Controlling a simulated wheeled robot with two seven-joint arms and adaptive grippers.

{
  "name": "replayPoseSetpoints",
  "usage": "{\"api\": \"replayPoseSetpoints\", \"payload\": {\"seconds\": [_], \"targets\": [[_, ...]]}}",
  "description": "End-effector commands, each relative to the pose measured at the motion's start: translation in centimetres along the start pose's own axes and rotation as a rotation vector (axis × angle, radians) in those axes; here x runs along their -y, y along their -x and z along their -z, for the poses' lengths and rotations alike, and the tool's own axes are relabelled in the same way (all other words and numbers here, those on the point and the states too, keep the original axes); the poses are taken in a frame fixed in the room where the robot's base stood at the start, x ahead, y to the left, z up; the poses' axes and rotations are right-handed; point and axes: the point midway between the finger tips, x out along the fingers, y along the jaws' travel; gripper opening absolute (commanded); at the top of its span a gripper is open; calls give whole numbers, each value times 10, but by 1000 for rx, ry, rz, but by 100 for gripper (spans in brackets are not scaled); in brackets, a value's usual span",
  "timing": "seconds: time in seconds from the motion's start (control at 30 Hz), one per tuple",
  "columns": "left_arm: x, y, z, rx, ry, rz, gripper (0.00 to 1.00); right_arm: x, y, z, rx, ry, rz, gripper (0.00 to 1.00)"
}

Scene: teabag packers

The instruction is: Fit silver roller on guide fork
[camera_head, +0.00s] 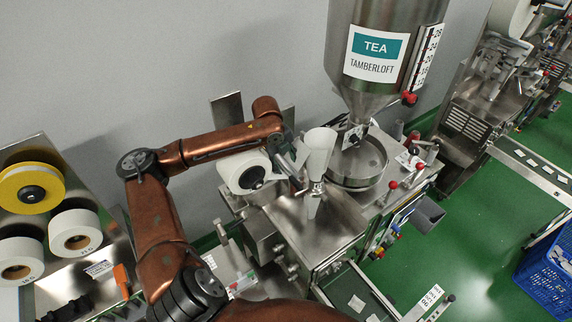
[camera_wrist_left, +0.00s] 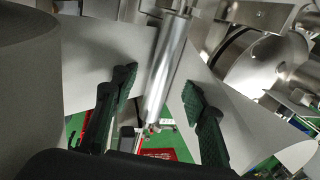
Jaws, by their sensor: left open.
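The silver roller (camera_wrist_left: 168,68) is a shiny metal cylinder in the left wrist view, standing slightly tilted between my left gripper's two green-padded fingers. My left gripper (camera_wrist_left: 158,88) is open, with a visible gap in the picture between each pad and the roller. In the head view my left gripper (camera_head: 295,172) is at the packing machine, between the white paper roll and the white funnel. The guide fork cannot be made out clearly; the upper end of the roller meets metal parts at the top of the wrist view. My right gripper is not in view.
A white paper roll (camera_head: 244,172) sits beside my left gripper, and white paper (camera_wrist_left: 100,65) flanks the fingers. The white funnel (camera_head: 318,152) and tea hopper (camera_head: 385,45) stand close to the right. A rack with a yellow reel (camera_head: 30,188) is at the left.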

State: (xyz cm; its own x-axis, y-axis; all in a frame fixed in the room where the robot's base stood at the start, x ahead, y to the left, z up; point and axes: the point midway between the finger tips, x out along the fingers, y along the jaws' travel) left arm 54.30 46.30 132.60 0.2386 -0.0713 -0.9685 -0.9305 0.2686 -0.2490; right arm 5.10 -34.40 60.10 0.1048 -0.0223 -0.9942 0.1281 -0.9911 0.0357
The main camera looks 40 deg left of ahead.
Motion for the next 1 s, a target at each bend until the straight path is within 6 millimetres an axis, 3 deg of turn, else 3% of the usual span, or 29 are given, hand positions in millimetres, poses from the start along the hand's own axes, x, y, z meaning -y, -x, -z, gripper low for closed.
{"api": "replayPoseSetpoints", "payload": {"seconds": [0.6, 1.0], "targets": [[1, 106, -1, 2, 0, 3, 41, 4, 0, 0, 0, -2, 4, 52], [0, 118, 0, 0, -1, 2, 41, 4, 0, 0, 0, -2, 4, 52]]}}
